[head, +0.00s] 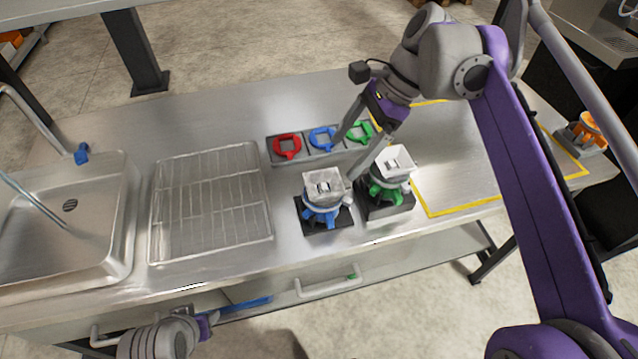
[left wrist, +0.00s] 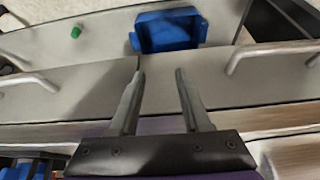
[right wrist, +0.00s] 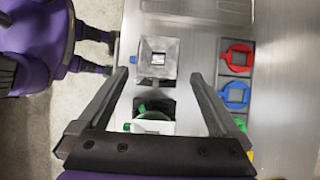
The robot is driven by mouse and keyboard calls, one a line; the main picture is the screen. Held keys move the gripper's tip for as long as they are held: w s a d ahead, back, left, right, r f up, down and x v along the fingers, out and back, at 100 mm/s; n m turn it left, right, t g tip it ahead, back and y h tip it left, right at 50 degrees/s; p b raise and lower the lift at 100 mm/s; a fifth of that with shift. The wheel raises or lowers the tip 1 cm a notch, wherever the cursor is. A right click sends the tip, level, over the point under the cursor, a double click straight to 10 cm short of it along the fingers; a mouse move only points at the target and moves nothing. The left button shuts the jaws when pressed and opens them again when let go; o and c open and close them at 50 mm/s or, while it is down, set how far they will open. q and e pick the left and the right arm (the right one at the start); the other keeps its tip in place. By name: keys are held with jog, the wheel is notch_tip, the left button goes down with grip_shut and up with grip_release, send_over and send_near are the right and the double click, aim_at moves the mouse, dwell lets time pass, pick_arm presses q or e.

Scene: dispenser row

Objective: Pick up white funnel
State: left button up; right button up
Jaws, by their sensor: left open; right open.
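Two small dispensers stand side by side on the steel counter. The right one has a white-topped hopper (head: 393,162) over green parts; the left has a pale grey square hopper (head: 323,183) over blue parts. I cannot tell for sure which is the white funnel. My right gripper (head: 346,158) is open and empty, pointing down beside them. In the right wrist view the grey hopper (right wrist: 157,57) lies just past the fingertips, and the white top (right wrist: 152,127) over green lies between the fingers, partly hidden by the gripper body. My left gripper (left wrist: 159,74) is open and empty, low before the counter.
A holder behind has red (head: 287,145), blue (head: 323,138) and green (head: 360,131) rings. A wire rack (head: 210,203) and sink (head: 70,222) lie left. A yellow-outlined area (head: 450,150) is mostly bare. A blue bin (left wrist: 168,31) is ahead of my left gripper.

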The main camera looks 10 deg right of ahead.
aim_at(321, 187)
jog(key=b+x, duration=0.1)
jog(key=x, duration=0.7)
jog(key=shift+s, duration=0.2)
jog(key=shift+c, duration=0.2)
jog(key=c, duration=1.2)
